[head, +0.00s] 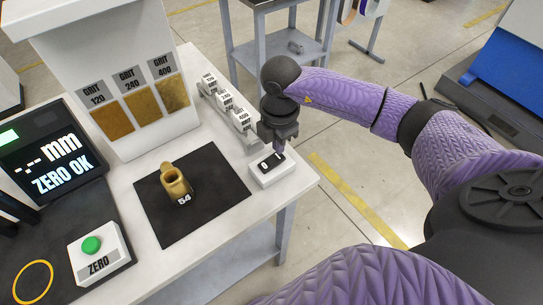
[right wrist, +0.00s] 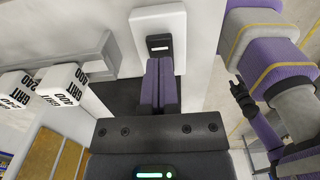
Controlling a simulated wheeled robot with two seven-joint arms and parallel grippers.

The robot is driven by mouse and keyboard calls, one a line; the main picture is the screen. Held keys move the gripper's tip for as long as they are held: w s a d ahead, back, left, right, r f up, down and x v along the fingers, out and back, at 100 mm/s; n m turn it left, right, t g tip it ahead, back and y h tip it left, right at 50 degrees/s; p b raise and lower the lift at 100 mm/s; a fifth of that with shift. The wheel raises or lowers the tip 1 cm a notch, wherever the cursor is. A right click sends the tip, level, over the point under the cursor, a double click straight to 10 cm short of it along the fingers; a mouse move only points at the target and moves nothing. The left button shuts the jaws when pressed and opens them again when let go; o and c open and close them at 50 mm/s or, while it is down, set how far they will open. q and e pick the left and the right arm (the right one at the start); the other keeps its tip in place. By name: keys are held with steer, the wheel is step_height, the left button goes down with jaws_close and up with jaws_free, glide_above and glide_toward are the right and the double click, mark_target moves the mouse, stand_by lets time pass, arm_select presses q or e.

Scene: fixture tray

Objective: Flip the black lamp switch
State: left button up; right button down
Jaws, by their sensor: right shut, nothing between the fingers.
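The black lamp switch (head: 271,162) is set in the top of a white box (head: 273,177) at the right corner of the table. In the right wrist view the switch (right wrist: 159,45) shows just beyond my fingertips, on the white box (right wrist: 176,24). My right gripper (head: 279,150) points down over the box, at the far right side of the switch. In the right wrist view its two purple fingers (right wrist: 159,65) lie together with nothing between them. I cannot tell whether the tips touch the switch.
Labelled white grit blocks (head: 225,99) stand in a row behind the box. A brass part (head: 175,182) stands on a black mat (head: 222,187) to the left. A green-button ZERO box (head: 98,255) and a display (head: 50,160) are farther left. The table's right edge is close.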

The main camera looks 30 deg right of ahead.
steer(key=shift+f+b, duration=0.85)
steer(key=shift+f, duration=0.4)
stand_by(0.9)
steer(key=shift+r, duration=0.1)
step_height(320, 180, up, 7)
steer(key=p, duration=0.7)
